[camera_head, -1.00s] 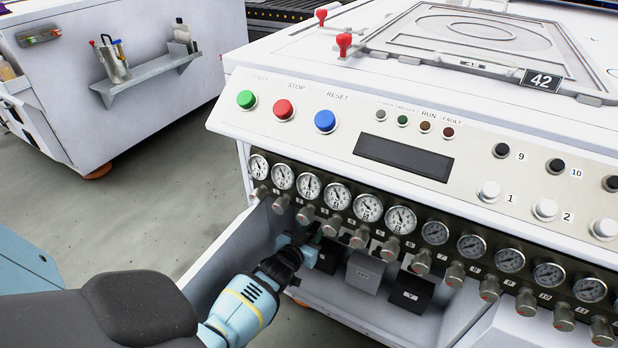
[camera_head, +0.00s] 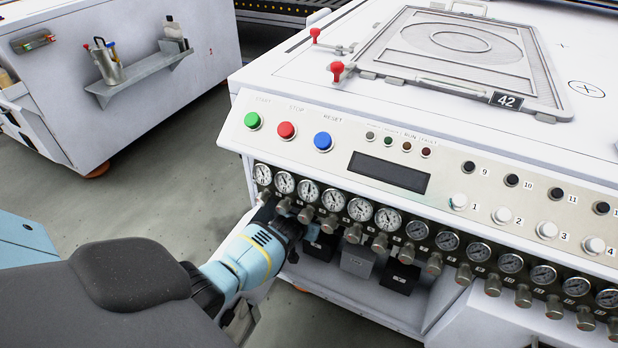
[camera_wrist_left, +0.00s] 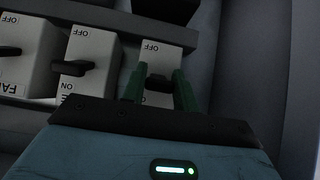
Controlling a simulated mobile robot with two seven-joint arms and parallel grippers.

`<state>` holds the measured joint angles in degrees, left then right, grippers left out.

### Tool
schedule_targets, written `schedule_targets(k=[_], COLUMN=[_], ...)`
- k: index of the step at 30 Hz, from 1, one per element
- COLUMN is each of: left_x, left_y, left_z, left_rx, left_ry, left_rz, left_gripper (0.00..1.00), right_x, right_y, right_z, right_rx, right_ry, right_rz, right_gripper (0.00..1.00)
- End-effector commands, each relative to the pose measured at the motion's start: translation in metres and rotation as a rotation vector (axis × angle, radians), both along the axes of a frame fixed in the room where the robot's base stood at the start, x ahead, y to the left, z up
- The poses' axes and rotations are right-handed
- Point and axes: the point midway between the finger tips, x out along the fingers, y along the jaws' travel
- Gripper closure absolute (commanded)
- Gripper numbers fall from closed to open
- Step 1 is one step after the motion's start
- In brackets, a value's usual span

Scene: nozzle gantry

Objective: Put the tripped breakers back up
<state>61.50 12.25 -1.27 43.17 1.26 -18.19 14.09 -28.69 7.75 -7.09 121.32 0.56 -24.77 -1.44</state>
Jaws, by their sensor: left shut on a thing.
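The left wrist view shows three pale breakers in a row: a left one (camera_wrist_left: 28,68), a middle one (camera_wrist_left: 88,84) and a right one (camera_wrist_left: 165,57). Each has a dark lever and an "OFF" mark near its upper edge in that view. My left gripper (camera_wrist_left: 160,78) has its green fingers on either side of the right breaker's lever (camera_wrist_left: 157,85) and is shut on it. Which way the levers are set is hard to tell. In the head view my left gripper reaches under the gauge row, its fingertips hidden. My right gripper is not in view.
A row of gauges (camera_head: 360,209) with knobs below overhangs the recess. A grey box (camera_head: 358,262) and a black box (camera_head: 399,276) sit in the recess. START, STOP and RESET buttons (camera_head: 286,130) are above. A dark wall edges the wrist view's right side.

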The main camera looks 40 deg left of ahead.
Motion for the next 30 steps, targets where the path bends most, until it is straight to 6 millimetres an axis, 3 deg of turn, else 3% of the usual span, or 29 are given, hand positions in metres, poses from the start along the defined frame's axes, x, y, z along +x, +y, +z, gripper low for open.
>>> schedule_targets(k=[9,10,15,24,30], left_x=[0.000,0.000,0.000,-0.001,-0.013], left_y=[0.000,0.000,0.000,0.000,-0.003], left_z=[-0.001,-0.001,0.000,0.001,0.015], left_rx=[0.000,0.000,0.000,0.000,-0.001], left_ry=[0.003,0.003,0.002,0.001,-0.001], left_rz=[0.001,0.001,0.001,0.000,0.000], left_gripper=[0.94,0.68,0.49,0.49,0.49], right_x=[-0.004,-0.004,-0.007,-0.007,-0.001], right_y=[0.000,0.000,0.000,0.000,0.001], right_z=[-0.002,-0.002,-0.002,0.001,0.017], right_rx=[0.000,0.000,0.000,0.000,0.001], right_ry=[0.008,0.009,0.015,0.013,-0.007], right_rz=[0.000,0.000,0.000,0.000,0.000], right_gripper=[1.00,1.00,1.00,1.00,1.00])
